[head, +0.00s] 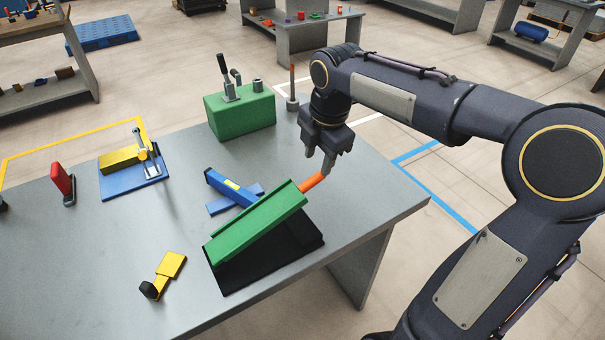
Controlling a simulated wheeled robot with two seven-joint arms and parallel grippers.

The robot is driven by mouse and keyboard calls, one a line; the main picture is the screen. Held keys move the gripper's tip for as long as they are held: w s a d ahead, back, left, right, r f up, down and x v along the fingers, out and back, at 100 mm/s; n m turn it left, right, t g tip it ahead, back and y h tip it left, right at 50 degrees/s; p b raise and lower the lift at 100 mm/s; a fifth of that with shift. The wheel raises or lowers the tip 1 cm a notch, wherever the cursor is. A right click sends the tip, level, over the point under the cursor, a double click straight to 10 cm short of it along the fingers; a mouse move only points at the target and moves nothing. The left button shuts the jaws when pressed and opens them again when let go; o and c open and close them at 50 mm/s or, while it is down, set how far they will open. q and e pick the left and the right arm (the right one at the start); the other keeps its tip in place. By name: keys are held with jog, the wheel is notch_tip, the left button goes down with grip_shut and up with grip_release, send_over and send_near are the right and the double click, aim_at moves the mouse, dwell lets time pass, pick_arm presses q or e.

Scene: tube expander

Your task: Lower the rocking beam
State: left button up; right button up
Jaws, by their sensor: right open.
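The rocking beam appears to be the long green channel (255,225) on the table. It is tilted, with its near-left end low and its far-right end raised above a black base (240,279). An orange handle (313,181) sticks out of the raised end. My right gripper (319,163) is open, pointing down at the handle, with its fingertips at or just above it. I cannot tell whether they touch it. The beam hides its support and part of the base. My left gripper is not in view.
The beam stands on a grey table (130,255). A blue bar (228,187) lies close behind the beam. A green block with a lever (240,114), a yellow clamp on a blue plate (130,170), a red upright piece (63,183) and a yellow-black piece (164,274) stand around it.

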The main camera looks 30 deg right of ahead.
aim_at(315, 178)
jog(key=f, duration=0.4)
jog(key=w+f, duration=0.1)
jog(key=f, duration=0.1)
jog(key=shift+f, duration=0.4)
grip_shut()
